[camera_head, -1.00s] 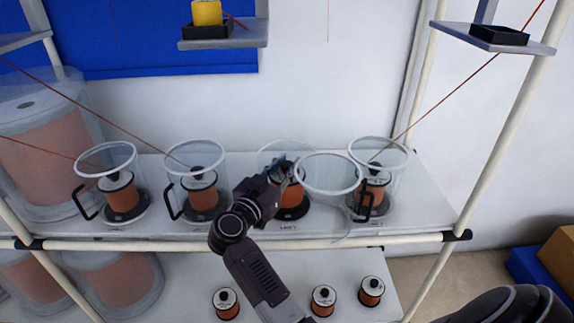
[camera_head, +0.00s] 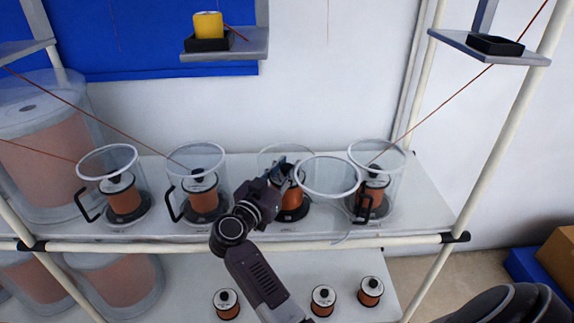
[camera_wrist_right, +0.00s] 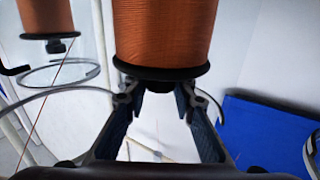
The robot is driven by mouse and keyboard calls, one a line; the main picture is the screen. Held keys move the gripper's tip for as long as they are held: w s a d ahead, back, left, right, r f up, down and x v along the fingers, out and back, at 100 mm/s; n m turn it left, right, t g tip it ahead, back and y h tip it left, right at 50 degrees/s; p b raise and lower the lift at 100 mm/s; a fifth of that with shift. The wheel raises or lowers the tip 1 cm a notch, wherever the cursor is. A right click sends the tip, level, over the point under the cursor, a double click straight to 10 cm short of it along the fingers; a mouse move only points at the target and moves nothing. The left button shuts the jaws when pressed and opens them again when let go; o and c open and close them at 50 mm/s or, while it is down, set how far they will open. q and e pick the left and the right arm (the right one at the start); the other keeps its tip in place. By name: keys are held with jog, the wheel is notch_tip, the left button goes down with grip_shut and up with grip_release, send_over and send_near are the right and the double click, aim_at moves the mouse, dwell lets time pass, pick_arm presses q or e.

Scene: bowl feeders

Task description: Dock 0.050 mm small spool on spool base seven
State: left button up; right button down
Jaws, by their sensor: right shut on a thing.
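My right gripper (camera_head: 283,170) is over the third station from the left on the upper shelf. In the wrist view the right gripper (camera_wrist_right: 158,98) is shut on the dark top knob of a copper-coloured small spool (camera_wrist_right: 160,30). In the head view this spool (camera_head: 292,197) appears upright, partly hidden by my gripper. A dark round base (camera_head: 291,214) shows below it; I cannot tell whether they touch. The station's label is not readable, so I cannot confirm the number seven. My left gripper is not in view.
Spools stand in clear bowls at the other stations (camera_head: 124,197) (camera_head: 205,196) (camera_head: 371,190). A clear white-rimmed bowl part (camera_head: 328,192) sits just right of my held spool. Several small spools (camera_head: 323,300) stand on the lower shelf. A white rail (camera_head: 330,242) crosses in front.

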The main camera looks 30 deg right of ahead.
jog(key=shift+r+p, duration=0.25)
jog(key=shift+p, duration=0.5)
dwell(0.7)
jog(key=shift+f, duration=0.55)
dwell(0.5)
